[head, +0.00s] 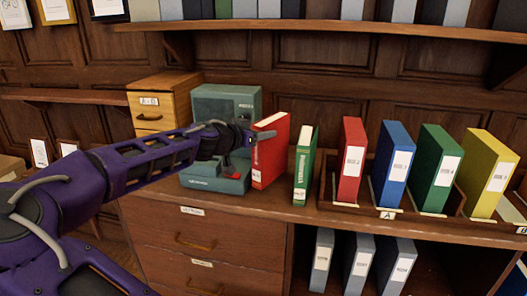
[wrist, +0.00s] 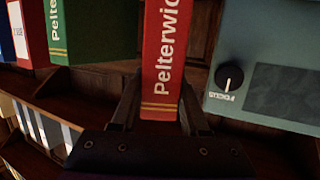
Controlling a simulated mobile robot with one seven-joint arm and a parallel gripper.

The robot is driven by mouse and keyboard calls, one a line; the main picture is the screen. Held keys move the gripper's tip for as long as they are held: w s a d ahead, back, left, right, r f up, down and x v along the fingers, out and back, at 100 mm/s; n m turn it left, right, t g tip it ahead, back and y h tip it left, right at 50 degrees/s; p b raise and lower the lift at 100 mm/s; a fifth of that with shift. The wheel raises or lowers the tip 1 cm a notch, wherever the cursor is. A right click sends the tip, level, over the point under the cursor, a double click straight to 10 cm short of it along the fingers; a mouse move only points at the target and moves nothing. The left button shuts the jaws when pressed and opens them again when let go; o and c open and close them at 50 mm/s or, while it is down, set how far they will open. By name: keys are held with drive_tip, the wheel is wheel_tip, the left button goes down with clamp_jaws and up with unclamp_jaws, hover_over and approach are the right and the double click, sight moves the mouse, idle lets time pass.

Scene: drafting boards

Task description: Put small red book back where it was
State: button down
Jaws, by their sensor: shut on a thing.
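The small red book (head: 270,152) stands nearly upright, a little tilted, above the cabinet top between the teal machine and a green book. In the wrist view the red book (wrist: 163,60) has white lettering starting "Pelterwic" and yellow bands on its spine. My gripper (head: 254,138) is shut on it, with one finger on each side of the spine in the wrist view (wrist: 160,108). I cannot tell whether its bottom edge touches the wood. The green book (head: 304,168) stands just to its right, with a gap between them.
The teal machine (head: 222,125) is close on the left, its focus knob (wrist: 229,77) near the book in the wrist view. A wooden rack (head: 328,200) on the right holds red (head: 351,160), blue (head: 395,165), green and yellow binders. A shelf (head: 330,28) runs above.

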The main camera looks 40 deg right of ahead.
sight(262, 145)
drive_tip(key=shift+f+b, duration=0.3)
drive_tip(key=shift+f, duration=1.6)
drive_tip(key=shift+c, duration=2)
unclamp_jaws()
drive_tip(key=shift+a, duration=0.1)
drive_tip(key=v, duration=1.2)
drive_tip(key=shift+p, duration=0.4)
